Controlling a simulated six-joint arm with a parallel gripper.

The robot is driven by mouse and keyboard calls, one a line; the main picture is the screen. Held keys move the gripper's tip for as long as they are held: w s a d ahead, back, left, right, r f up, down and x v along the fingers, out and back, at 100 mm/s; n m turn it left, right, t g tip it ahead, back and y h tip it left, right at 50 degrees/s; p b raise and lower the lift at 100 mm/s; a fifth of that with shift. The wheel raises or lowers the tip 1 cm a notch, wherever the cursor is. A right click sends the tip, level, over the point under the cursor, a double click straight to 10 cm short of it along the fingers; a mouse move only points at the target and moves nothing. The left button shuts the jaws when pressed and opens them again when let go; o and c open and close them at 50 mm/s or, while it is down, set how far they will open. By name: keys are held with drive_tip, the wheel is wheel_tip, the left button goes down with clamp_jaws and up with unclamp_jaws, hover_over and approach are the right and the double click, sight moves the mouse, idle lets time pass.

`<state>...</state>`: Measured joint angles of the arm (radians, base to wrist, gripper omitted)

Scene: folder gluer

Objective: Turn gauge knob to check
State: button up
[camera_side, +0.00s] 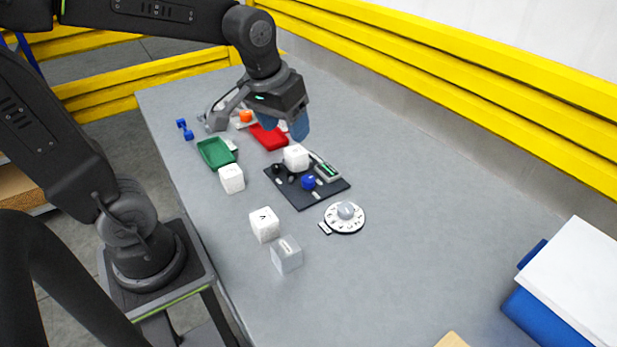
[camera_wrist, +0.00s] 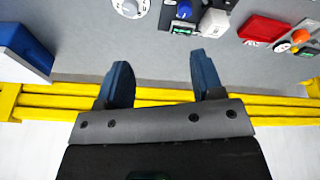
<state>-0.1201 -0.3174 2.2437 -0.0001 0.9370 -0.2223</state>
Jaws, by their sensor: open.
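A round white dial (camera_side: 357,222) with dark marks on its rim and a grey knob (camera_side: 345,210) lies on the table, right of a black panel (camera_side: 300,198). The panel carries a blue knob (camera_side: 308,182), a small gauge with a green display (camera_side: 327,171) and other small parts. The dial also shows at the top edge of the wrist view (camera_wrist: 130,7), partly cut off, and the panel's blue knob (camera_wrist: 184,11) is right of it. My gripper (camera_side: 285,128) is open and empty, raised above the table behind the panel. Its blue fingers (camera_wrist: 159,64) stand wide apart.
White cubes (camera_side: 264,224) and a grey cube (camera_side: 287,254) stand near the front edge. A green tray (camera_side: 215,153) and a red tray (camera_side: 268,137) lie near my gripper. Yellow rails (camera_side: 450,70) run along the back. The right of the table is mostly clear.

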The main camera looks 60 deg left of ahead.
sight(308, 178)
drive_tip(key=w+a+f+n+g, duration=0.3)
drive_tip(key=w+a+f+n, duration=0.2)
drive_tip(key=w+a+f, duration=0.35)
drive_tip(key=f, duration=0.4)
drive_tip(key=d+f, duration=0.1)
drive_tip(key=f, duration=0.4)
drive_tip(key=w+f, duration=0.1)
drive_tip(key=f, duration=0.3)
drive_tip(key=shift+w+d+f, duration=0.1)
drive_tip(key=shift+d+f, duration=0.05)
drive_tip(key=shift+f, duration=0.25)
drive_tip(key=shift+c, duration=0.2)
drive_tip(key=c, duration=0.9)
